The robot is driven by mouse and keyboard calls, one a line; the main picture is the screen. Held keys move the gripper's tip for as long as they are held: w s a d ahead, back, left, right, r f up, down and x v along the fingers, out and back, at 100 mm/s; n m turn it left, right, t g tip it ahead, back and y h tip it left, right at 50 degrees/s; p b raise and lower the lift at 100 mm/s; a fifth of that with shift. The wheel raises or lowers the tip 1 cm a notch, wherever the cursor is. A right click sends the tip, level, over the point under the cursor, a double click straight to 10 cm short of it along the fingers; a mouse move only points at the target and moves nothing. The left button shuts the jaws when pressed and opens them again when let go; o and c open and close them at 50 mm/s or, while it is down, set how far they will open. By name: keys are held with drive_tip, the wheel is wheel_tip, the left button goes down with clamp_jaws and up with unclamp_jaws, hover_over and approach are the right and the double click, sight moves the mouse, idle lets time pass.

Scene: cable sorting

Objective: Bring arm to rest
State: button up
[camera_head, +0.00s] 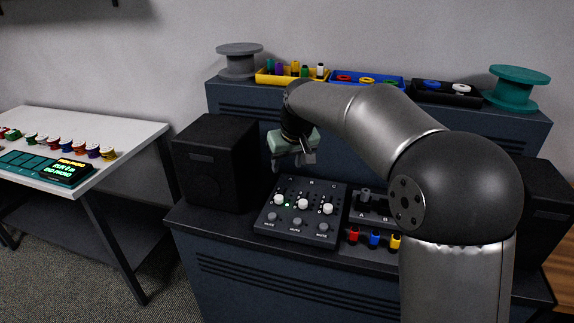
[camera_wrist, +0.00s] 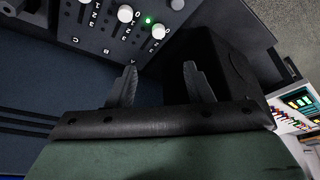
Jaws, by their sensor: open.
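My gripper (camera_head: 291,164) hangs above and behind the black control panel (camera_head: 264,225), between the left speaker and the back cabinet. In the wrist view my gripper (camera_wrist: 158,82) has its two dark fingers spread wide apart, with nothing between them. The panel also shows in the wrist view (camera_wrist: 100,32), with white knobs and a lit green light near one knob. My arm (camera_head: 365,115) reaches from the lower right, bent at a large dark joint, and hides part of the desk and the right side of the cabinet.
A black speaker (camera_head: 215,165) stands close left of my gripper. The cabinet (camera_head: 235,100) behind carries a grey spool (camera_head: 239,60), a yellow tray (camera_head: 290,79), a blue tray (camera_head: 367,80), a black tray (camera_head: 445,94) and a teal spool (camera_head: 515,88). Coloured plugs (camera_head: 375,239) sit right of the panel. A white table (camera_head: 110,125) stands left.

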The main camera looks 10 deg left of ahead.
drive_tip(key=s+d+f+m+g+h, duration=0.2)
drive_tip(key=s+d+f+m, duration=0.15)
drive_tip(key=s+d, duration=1.3)
drive_tip(key=s+d+f+m, duration=0.1)
drive_tip(key=s+d+f, duration=0.2)
drive_tip(key=s, duration=0.6)
drive_tip(key=s+d+f+m+g, duration=0.1)
drive_tip(key=s+d+f, duration=0.2)
drive_tip(key=s, duration=0.5)
drive_tip(key=shift+s+d+f, duration=0.15)
drive_tip(key=shift+s+f, duration=0.2)
drive_tip(key=shift+f, duration=0.5)
